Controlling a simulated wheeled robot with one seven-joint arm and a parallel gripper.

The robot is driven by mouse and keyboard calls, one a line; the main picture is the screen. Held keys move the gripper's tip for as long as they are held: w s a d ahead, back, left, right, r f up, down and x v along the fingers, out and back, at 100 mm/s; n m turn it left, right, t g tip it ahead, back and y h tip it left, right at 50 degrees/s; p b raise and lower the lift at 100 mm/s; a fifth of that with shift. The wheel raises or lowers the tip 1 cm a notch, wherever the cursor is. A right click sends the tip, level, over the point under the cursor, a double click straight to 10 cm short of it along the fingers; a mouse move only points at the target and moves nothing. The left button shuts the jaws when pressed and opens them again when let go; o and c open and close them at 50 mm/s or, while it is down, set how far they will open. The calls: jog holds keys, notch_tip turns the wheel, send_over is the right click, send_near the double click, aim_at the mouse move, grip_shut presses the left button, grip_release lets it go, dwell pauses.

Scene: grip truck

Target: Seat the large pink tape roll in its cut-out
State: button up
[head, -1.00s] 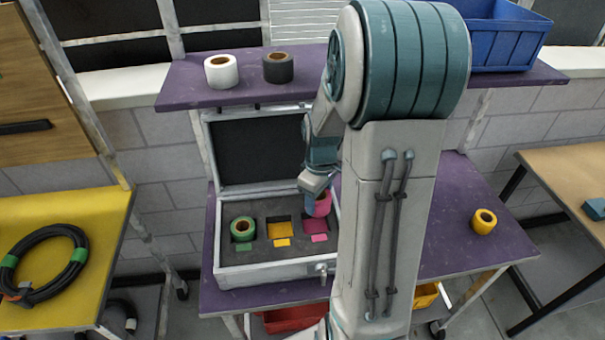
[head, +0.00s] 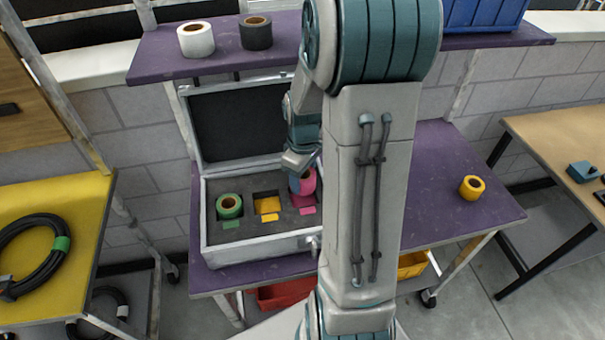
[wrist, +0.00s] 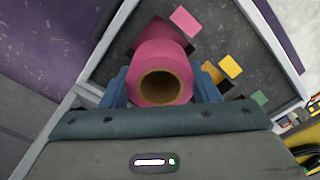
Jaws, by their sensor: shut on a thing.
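The large pink tape roll (head: 308,182) is held by my gripper (head: 300,172) over the right end of the open case (head: 262,244). In the wrist view the roll (wrist: 160,52) sits between the two blue fingers of my gripper (wrist: 162,88), its brown core facing the camera. The pink cut-out (head: 302,201) lies at the roll's lower edge, partly hidden by it. A pink label (head: 307,211) is in front of that cut-out. I cannot tell whether the roll touches the foam.
A green roll (head: 229,206) sits in the left cut-out. The middle yellow cut-out (head: 267,205) is empty. A yellow roll (head: 472,188) stands on the purple table (head: 450,222) at right. White (head: 196,40) and dark grey (head: 256,33) rolls stand on the shelf. The raised lid (head: 240,122) is behind.

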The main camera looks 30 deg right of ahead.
jog(key=shift+f+b, duration=1.65)
jog(key=shift+f, duration=0.7)
jog(key=o, duration=1.1)
notch_tip(320, 180, up, 14)
jog(key=b, duration=0.1)
jog(key=s+a+m+t, duration=0.1)
jog(key=s+a+m, duration=0.1)
jog(key=s+a, duration=0.2)
jog(key=s+a+r+m+t, duration=0.1)
jog(key=s+a+m, duration=0.1)
jog(key=s+a, duration=0.2)
jog(key=s+a+m+t, duration=0.1)
jog(key=s+a, duration=0.3)
jog(key=shift+s+a+r+m, duration=0.1)
jog(key=shift+s+r+m, duration=0.1)
jog(key=shift+s+m, duration=0.2)
